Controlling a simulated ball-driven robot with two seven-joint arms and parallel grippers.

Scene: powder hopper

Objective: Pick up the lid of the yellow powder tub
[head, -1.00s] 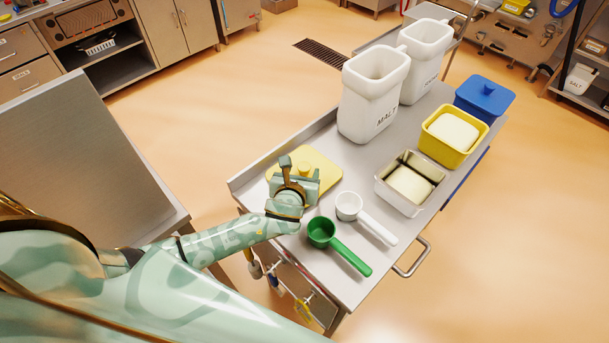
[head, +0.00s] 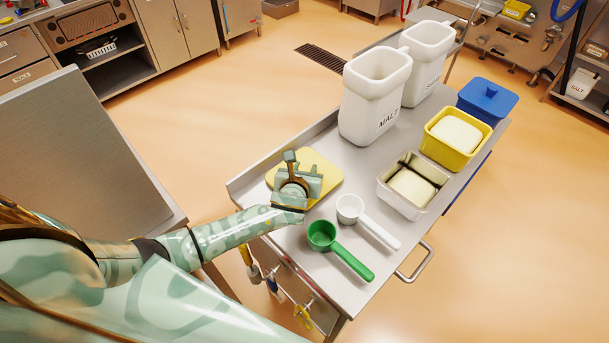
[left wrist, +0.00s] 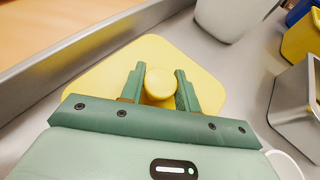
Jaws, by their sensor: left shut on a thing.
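The yellow lid (head: 326,174) lies on the metal table at its near left part, partly hidden under my left gripper in the head view. My left gripper (head: 297,172) is right over it. In the left wrist view the lid (left wrist: 105,80) shows a round knob (left wrist: 159,83) at its middle. The two fingers of my left gripper (left wrist: 160,88) stand on either side of the knob, shut on it. The lid looks flat on the table or very close to it. The open yellow tub (head: 451,150), filled with white powder, stands at the table's right side. My right gripper is not in view.
A green scoop (head: 340,248) and a white scoop (head: 367,220) lie near the lid. A metal tin (head: 408,202) of powder, a lidded blue tub (head: 486,102) and two tall white containers, one marked MALT (head: 372,112), stand farther along. A raised rim (head: 280,150) edges the table.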

